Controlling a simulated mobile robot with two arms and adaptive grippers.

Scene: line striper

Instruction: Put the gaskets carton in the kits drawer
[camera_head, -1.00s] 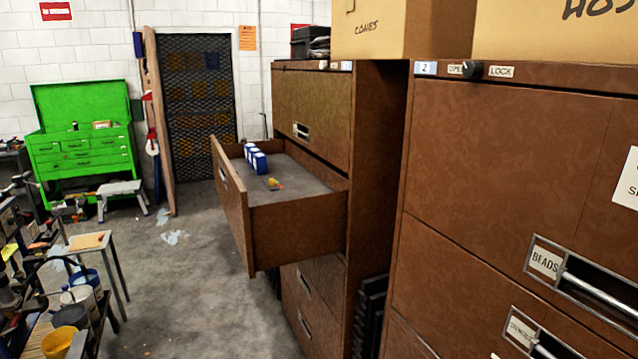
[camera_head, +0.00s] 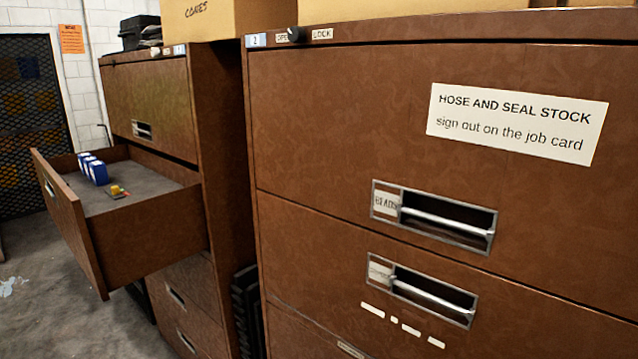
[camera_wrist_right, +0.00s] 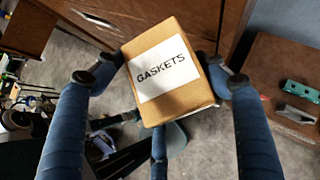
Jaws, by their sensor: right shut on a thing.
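The gaskets carton (camera_wrist_right: 180,98), a brown box with a white label reading GASKETS, shows in the right wrist view. My right gripper (camera_wrist_right: 165,76) is shut on it, with blue fingers at its left and right sides. In the head view a brown drawer (camera_head: 150,236) stands pulled out of the farther cabinet at left. It holds several small blue boxes (camera_head: 94,168) and a small yellow and red item (camera_head: 118,191), with bare grey floor around them. I cannot read a label on this drawer's front. My left gripper is in neither view.
The nearer brown cabinet (camera_head: 345,115) has closed drawers; one label reads BEADS (camera_head: 386,203). A sign (camera_head: 515,122) reads HOSE AND SEAL STOCK. Cardboard boxes (camera_head: 225,20) sit on top of the cabinets. Open concrete floor (camera_head: 40,300) lies left of the open drawer.

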